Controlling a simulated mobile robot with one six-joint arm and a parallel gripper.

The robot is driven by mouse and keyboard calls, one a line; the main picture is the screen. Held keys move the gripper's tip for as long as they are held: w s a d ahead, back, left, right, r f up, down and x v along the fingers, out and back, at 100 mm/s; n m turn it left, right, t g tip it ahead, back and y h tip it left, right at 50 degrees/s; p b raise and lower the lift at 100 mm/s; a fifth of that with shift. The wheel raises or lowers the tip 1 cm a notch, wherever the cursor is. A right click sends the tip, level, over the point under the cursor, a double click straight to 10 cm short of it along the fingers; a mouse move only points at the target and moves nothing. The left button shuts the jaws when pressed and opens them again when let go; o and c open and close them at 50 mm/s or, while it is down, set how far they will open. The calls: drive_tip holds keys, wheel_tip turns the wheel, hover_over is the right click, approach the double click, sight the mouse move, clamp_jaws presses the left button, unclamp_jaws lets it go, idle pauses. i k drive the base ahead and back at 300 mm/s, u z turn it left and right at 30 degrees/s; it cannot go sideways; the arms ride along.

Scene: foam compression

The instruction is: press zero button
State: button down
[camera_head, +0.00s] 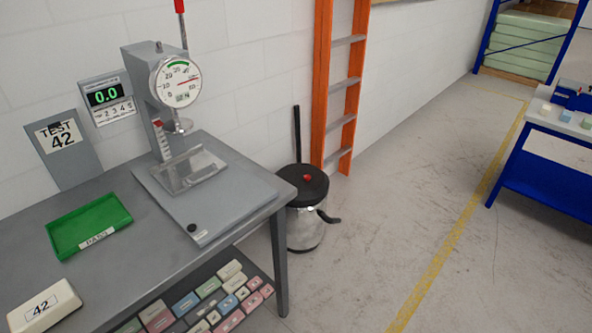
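The compression tester (143,88) stands on the grey bench, with a round dial gauge (178,80) at the top of its column. A digital display (105,96) beside it reads 0.0 in green, with a row of small white marked keys or labels below the digits. A small round black button (192,228) sits at the front corner of the tester's base plate (225,205). I cannot read a zero label on any of these. A clear plate (188,170) lies under the press foot and looks empty. My gripper is not in view.
A green tray (88,222) labelled PASS and a white block marked 42 (45,305) lie on the bench (150,262). A TEST 42 sign (62,140) stands behind. A lidded bin (305,205) and orange ladder (340,90) stand right. The floor (385,225) beyond is clear.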

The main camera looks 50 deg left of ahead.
sight(191, 228)
drive_tip(key=i, duration=0.65)
drive_tip(key=u, duration=0.45)
drive_tip(key=k, duration=0.1)
drive_tip(key=u, duration=2.65)
drive_tip(key=i, duration=1)
